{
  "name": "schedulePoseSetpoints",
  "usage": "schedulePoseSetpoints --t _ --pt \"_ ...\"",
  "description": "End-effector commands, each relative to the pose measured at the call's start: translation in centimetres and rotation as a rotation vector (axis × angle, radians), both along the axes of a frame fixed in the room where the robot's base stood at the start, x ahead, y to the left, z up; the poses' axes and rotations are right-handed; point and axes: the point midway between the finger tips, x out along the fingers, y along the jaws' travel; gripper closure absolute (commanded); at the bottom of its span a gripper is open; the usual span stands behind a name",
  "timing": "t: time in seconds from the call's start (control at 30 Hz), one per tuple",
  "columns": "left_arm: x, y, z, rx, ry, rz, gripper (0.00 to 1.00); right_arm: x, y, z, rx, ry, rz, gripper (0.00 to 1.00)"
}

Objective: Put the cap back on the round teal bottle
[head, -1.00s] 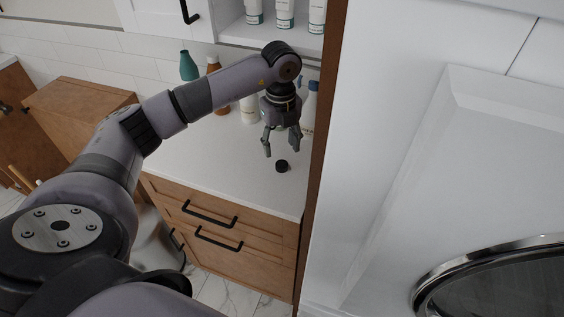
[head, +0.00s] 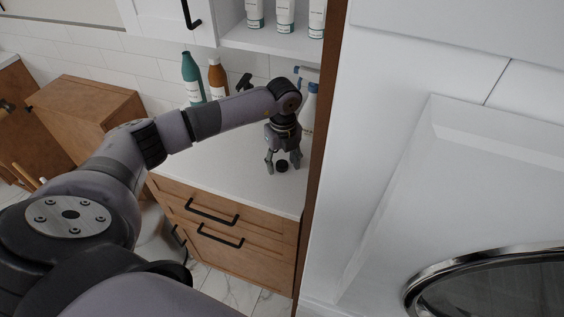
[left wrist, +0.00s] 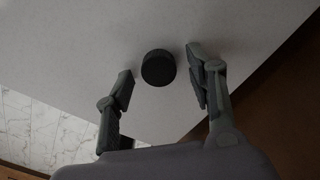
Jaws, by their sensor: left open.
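A small black round cap (head: 282,166) lies on the white counter. My left gripper (head: 283,170) is open and low over the counter, its two fingers on either side of the cap in the head view. In the left wrist view the cap (left wrist: 158,68) sits between and slightly beyond the open fingertips (left wrist: 160,62), apart from both. The teal bottle (head: 191,76) stands at the back left of the counter, with a pale label. Whether its top is bare is too small to tell. My right gripper is not in view.
A brown bottle (head: 217,78) stands beside the teal one. A blue-and-white spray bottle (head: 308,108) is behind my gripper. A wooden side panel (head: 325,110) bounds the counter closely on the right. Several tubes (head: 286,16) stand on the shelf above. The counter's front left is clear.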

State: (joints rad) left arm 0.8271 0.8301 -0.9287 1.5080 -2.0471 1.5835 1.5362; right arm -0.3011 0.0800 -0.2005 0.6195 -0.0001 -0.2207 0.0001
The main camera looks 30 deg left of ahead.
Motion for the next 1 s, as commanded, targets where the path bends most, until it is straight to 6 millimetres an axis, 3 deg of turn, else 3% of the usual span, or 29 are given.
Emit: schedulePoseSetpoints --t 0.3,0.77,1.0 --pt "0.01 0.00 -0.03 -0.001 -0.001 0.000 0.50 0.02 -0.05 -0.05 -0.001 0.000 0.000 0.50" --pt "0.02 0.01 0.00 -0.001 -0.001 0.001 0.81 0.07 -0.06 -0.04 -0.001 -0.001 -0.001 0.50" --pt "0.02 0.03 0.00 -0.001 -0.001 0.001 0.82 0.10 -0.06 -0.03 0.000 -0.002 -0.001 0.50"
